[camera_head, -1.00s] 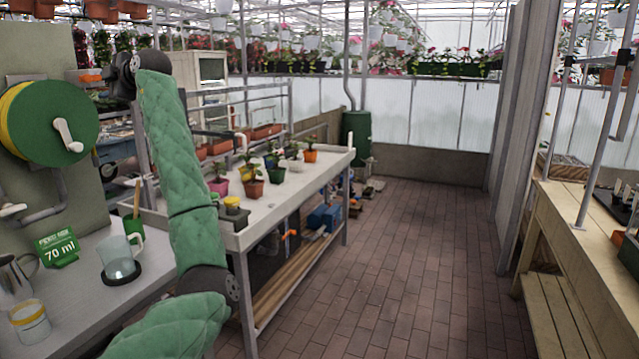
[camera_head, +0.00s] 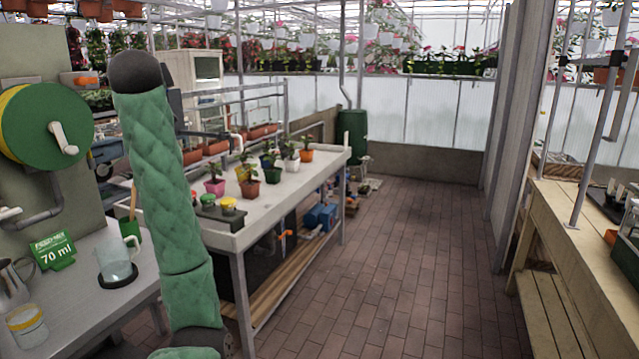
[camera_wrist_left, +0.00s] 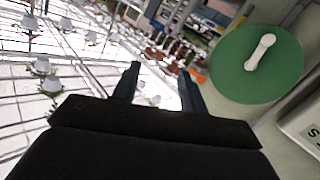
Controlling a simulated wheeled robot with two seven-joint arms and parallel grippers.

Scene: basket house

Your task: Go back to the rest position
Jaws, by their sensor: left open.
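My left arm, in a green quilted sleeve, stands nearly upright left of centre in the head view. My right gripper is in no view.
A grey counter (camera_head: 85,300) at lower left holds a glass mug (camera_head: 117,262), a green 70 ml sign (camera_head: 53,250) and a metal jug. A white bench (camera_head: 225,238) with several potted plants stands beyond the arm. A wooden bench (camera_head: 565,225) is at right. The brick aisle between is clear.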

